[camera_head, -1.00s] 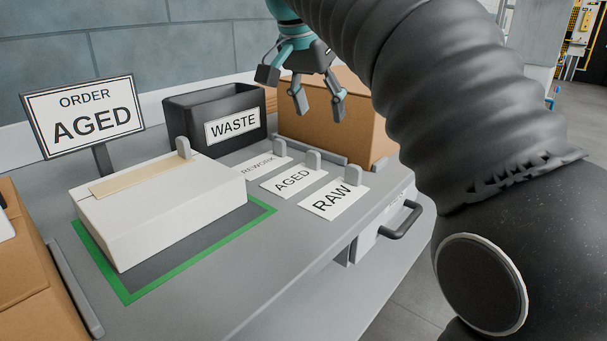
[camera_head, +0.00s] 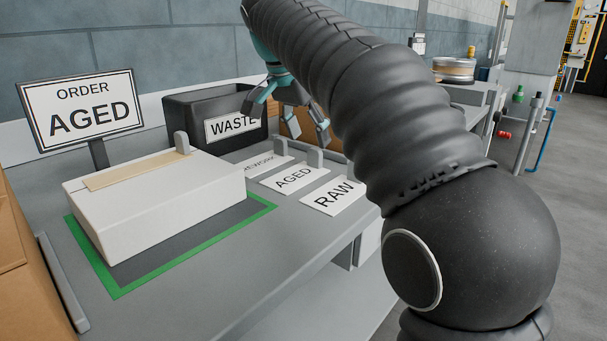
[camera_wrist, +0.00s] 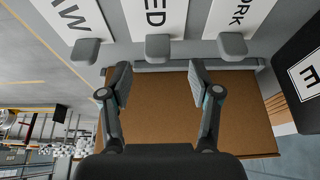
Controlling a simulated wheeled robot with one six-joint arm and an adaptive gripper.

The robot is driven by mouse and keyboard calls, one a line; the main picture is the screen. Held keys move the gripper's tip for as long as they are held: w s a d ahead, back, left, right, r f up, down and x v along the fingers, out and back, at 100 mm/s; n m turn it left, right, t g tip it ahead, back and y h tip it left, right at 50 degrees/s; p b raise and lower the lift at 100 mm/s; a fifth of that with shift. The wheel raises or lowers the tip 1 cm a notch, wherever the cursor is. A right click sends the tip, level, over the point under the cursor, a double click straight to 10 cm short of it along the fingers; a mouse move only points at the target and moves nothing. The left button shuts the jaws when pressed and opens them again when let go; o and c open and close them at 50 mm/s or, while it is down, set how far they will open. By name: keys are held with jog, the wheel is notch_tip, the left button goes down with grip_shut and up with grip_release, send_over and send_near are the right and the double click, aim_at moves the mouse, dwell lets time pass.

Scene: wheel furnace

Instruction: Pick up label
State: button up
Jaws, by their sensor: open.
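Three white labels with grey tabs lie in a row on the bench: REWORK (camera_head: 258,164), AGED (camera_head: 293,179) and RAW (camera_head: 331,197). In the wrist view, RAW (camera_wrist: 72,18), AGED (camera_wrist: 155,16) and REWORK (camera_wrist: 238,16) show at the top, each with its tab below it. My gripper (camera_head: 288,118) is above the back of the bench, behind the labels. In the wrist view, my gripper (camera_wrist: 160,84) is open and empty, its fingers either side of the AGED tab's column, just short of the tab. The order sign (camera_head: 84,110) reads AGED.
A white box (camera_head: 165,205) with a tan strip sits in a green-edged area. A black WASTE bin (camera_head: 190,118) stands behind it. A cardboard box (camera_wrist: 175,115) lies below my fingers in the wrist view. Another cardboard box (camera_head: 22,255) is at left.

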aim_at(315, 149)
jog(key=shift+b+x, duration=0.9)
jog(key=shift+x, duration=1.7)
jog(key=shift+d, duration=0.2)
jog(key=c, duration=0.9)
